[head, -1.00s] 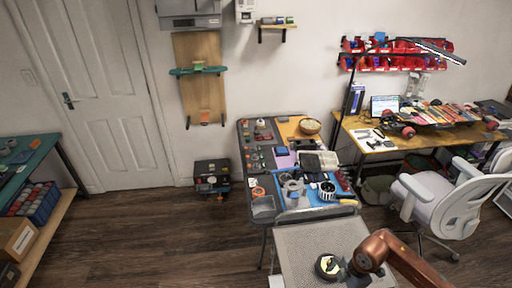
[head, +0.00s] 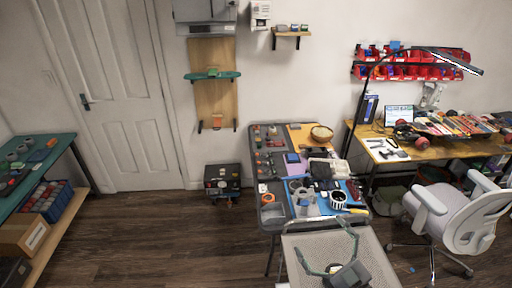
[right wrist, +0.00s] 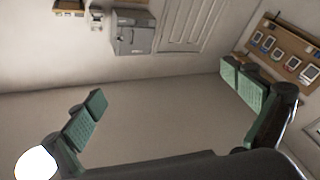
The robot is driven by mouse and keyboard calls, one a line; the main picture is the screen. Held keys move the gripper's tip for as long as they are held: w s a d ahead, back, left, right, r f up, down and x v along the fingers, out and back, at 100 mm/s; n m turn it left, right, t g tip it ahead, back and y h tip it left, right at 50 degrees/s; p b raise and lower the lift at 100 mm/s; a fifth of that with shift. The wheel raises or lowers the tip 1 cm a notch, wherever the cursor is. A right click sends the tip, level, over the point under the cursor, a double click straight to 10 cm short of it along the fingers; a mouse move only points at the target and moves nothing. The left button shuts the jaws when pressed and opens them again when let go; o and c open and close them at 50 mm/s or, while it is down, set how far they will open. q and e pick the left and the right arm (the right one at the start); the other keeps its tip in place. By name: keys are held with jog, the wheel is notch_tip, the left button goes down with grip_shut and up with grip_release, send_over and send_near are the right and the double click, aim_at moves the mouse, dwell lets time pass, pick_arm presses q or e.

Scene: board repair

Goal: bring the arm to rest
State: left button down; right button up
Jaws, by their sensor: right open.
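My right gripper (head: 320,237) is at the bottom of the head view, over the grey mesh surface (head: 305,238) in the foreground. Its two greenish fingers are spread wide apart, with nothing between them. In the right wrist view the gripper (right wrist: 163,86) also shows open and empty, its green ribbed pads at the left and right. Beyond the pads are only a plain wall, a door (right wrist: 185,25) and wall-mounted things. My left gripper is in neither view.
A dark worktable (head: 262,172) crowded with tools and parts stands just beyond the mesh surface. A white office chair (head: 468,217) is at the right, before a wooden bench (head: 390,151). A shelf unit (head: 50,158) stands at the left. Open wooden floor (head: 150,235) lies between.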

jog(key=w+d+f+m+t+h, duration=0.1)
jog(key=d+f+m+h, duration=0.1)
jog(key=d+m+h, duration=0.3)
jog(key=d+f+m+t+h, duration=0.1)
jog(key=d+f+m+h, duration=0.2)
jog(key=d+h, duration=0.3)
jog(key=s+d+f+m+g+h, duration=0.2)
jog(key=s+d+f+g, duration=0.1)
jog(key=d+f, duration=0.3)
jog(key=s+d+f+m+g+h, duration=0.2)
jog(key=s+d+f+g, duration=0.15)
jog(key=f, duration=0.45)
jog(key=s+a+f+g+y, duration=0.3)
jog(key=s+f+g, duration=0.7)
jog(key=s+f, duration=0.95)
jog(key=s+a+f+g, duration=0.1)
jog(key=s+f, duration=0.2)
jog(key=f, duration=2.4)
jog(key=s+f+n+g, duration=0.1)
jog(key=s+f, duration=1.7)
jog(key=shift+s+a+y, duration=0.3)
jog(key=shift+s, duration=0.1)
